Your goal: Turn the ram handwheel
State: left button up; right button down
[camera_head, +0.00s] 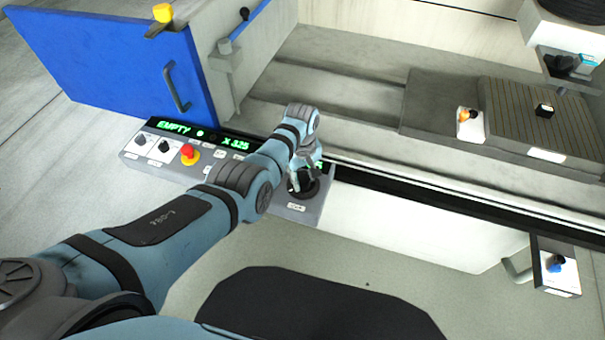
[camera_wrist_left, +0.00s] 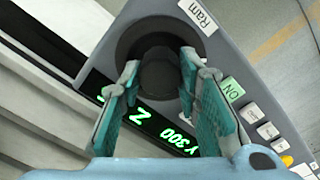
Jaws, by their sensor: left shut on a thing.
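The ram handwheel (camera_head: 300,188) is a dark round wheel at the right end of the grey control panel. It also shows in the left wrist view (camera_wrist_left: 140,38), with a dark hub and a label reading "Ram" beside it. My left gripper (camera_head: 305,172) is at the wheel, partly hiding it. In the left wrist view its two teal fingers (camera_wrist_left: 160,68) stand on either side of the dark hub and are shut on it. My right gripper is not in view.
The control panel (camera_head: 215,158) has a red button (camera_head: 190,152), knobs and a green display. A blue door (camera_head: 110,50) stands behind its left end. A worktable (camera_head: 540,115) is at the right. A small blue-knobbed box (camera_head: 558,270) sits lower right.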

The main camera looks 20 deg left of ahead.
pick_arm(q)
jog(key=m, duration=0.3)
jog(key=shift+m, duration=0.4)
jog(key=m, duration=0.4)
jog(key=shift+m, duration=0.3)
jog(key=m, duration=1.1)
jog(key=shift+w+m, duration=0.1)
jog(key=shift+m, duration=0.2)
jog(key=m, duration=0.4)
jog(key=shift+m, duration=0.3)
jog(key=m, duration=0.3)
jog(key=shift+m, duration=0.3)
jog(key=shift+c, duration=0.2)
jog(key=shift+m, duration=1.9)
